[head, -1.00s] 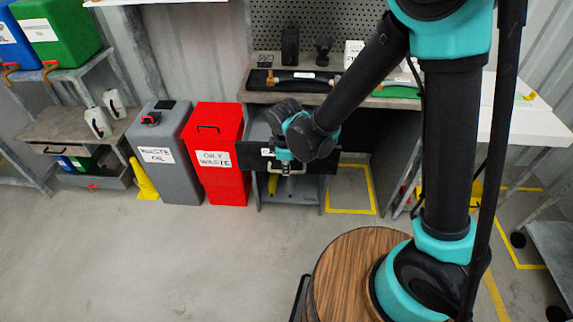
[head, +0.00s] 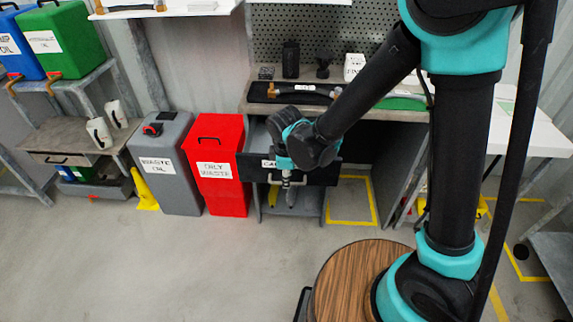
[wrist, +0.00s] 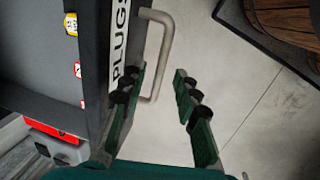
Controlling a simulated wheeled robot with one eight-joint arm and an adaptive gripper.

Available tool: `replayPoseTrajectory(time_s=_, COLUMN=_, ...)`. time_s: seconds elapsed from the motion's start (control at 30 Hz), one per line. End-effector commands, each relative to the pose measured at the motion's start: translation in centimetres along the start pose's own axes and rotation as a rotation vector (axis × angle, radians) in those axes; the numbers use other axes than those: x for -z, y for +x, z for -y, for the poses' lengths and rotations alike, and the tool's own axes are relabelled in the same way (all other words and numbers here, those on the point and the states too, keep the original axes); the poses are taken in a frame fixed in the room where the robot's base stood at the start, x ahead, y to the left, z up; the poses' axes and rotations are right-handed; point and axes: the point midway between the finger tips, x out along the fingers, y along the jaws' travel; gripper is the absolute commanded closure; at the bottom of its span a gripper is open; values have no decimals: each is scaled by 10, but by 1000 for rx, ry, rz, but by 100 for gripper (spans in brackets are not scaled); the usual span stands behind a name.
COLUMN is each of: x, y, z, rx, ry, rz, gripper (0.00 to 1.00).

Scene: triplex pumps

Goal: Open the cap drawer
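The cap drawer (head: 324,175) sits under the workbench, pulled out, with its grey inside showing behind the dark front. My arm hides part of its label in the head view; "PLUGS" (wrist: 121,40) can be read in the wrist view. Its bent metal handle (wrist: 163,60) sticks out from the front. My gripper (wrist: 160,100) is open at the handle's near end, one finger beside the drawer front and the other out past the handle. The fingers are not closed on the handle. In the head view my gripper (head: 289,181) is small at the drawer front.
A red bin (head: 216,185) and a grey waste oil bin (head: 167,185) stand left of the drawer. The workbench (head: 350,113) holds a hose and small black items. A yellow floor marking (head: 373,200) lies to the right. The floor in front is clear.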

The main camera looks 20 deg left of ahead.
Motion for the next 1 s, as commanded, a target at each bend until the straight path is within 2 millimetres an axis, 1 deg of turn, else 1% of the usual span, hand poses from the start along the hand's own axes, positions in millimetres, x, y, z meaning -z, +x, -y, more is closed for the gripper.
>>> replayPoseTrajectory(time_s=0.4, x=-1, y=-67, z=1, rx=0, ry=-1, rz=0, gripper=69)
replayPoseTrajectory(time_s=0.6, x=0, y=-93, z=1, rx=0, ry=-1, rz=0, gripper=69)
replayPoseTrajectory(time_s=0.8, x=0, y=-104, z=1, rx=0, ry=0, rz=0, gripper=69)
replayPoseTrajectory(time_s=1.0, x=0, y=-105, z=0, rx=0, ry=0, rz=0, gripper=69)
